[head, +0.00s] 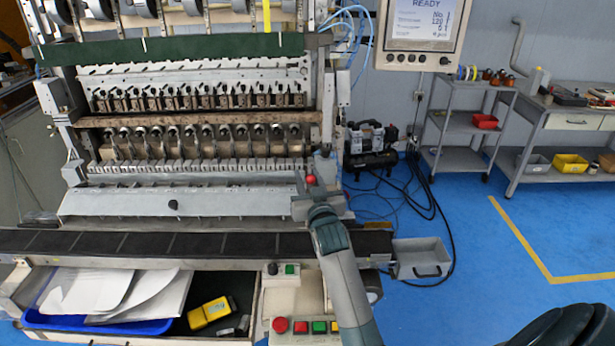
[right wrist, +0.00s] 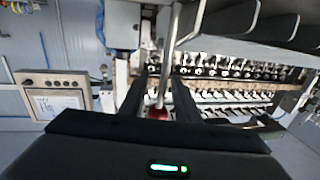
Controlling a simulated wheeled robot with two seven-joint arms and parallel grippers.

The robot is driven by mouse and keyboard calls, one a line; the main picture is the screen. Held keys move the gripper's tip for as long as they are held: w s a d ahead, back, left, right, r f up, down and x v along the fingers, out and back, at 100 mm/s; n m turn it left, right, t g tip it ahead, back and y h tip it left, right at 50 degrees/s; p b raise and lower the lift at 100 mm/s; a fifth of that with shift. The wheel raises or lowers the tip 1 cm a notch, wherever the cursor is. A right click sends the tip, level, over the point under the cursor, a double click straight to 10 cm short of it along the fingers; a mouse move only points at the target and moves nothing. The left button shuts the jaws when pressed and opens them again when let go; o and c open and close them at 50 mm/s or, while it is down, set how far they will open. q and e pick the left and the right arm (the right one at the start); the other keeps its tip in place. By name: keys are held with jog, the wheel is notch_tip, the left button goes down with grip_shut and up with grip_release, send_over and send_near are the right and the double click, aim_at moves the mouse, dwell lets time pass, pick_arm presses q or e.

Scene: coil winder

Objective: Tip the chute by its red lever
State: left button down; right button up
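The chute (head: 150,203) is a long pale grey sloped plate across the front of the winding machine, above a black conveyor belt. Its lever has a red knob (head: 310,180) at the chute's right end. My right gripper (head: 312,184) is at that knob, its arm coming up from below. In the right wrist view the red knob (right wrist: 158,113) and its metal rod (right wrist: 175,45) sit between the two dark fingers. Gaps show beside the knob, so the fingers look open around it. My left gripper is not in view.
The black belt (head: 130,243) runs below the chute, with a grey bin (head: 420,259) at its right end. Push buttons (head: 318,327) and a blue paper tray (head: 98,322) are at the front.

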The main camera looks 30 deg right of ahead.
grip_shut()
